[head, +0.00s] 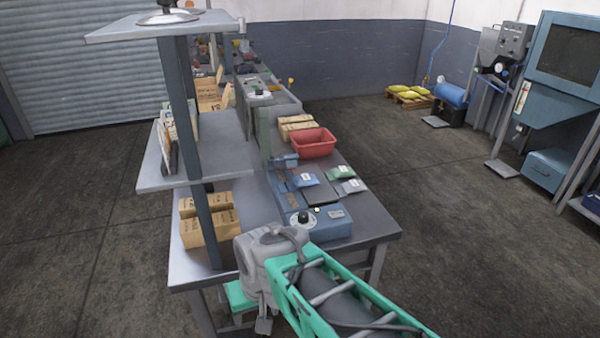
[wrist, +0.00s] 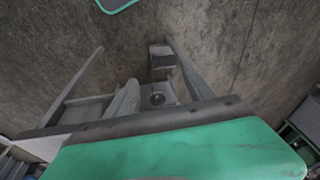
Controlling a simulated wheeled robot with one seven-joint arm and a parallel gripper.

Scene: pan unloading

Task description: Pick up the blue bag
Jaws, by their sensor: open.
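The blue bag (head: 304,180), with a white label, lies on the workbench by a blue bench device, left of a green bag (head: 341,173) and a grey bag (head: 351,187). My gripper (head: 263,323) hangs low at the near edge of the bench, below the grey wrist joint, well apart from the bag. It is open and holds nothing that I can see; its fingers are small and partly hidden in the head view. The wrist view looks down towards the floor and shows no bag.
The blue device (head: 318,222) with a dark plate stands at the near end of the bench (head: 375,228). A red bin (head: 313,143) sits behind the bags. A shelf post (head: 190,150) and brown packages (head: 210,218) are on the left.

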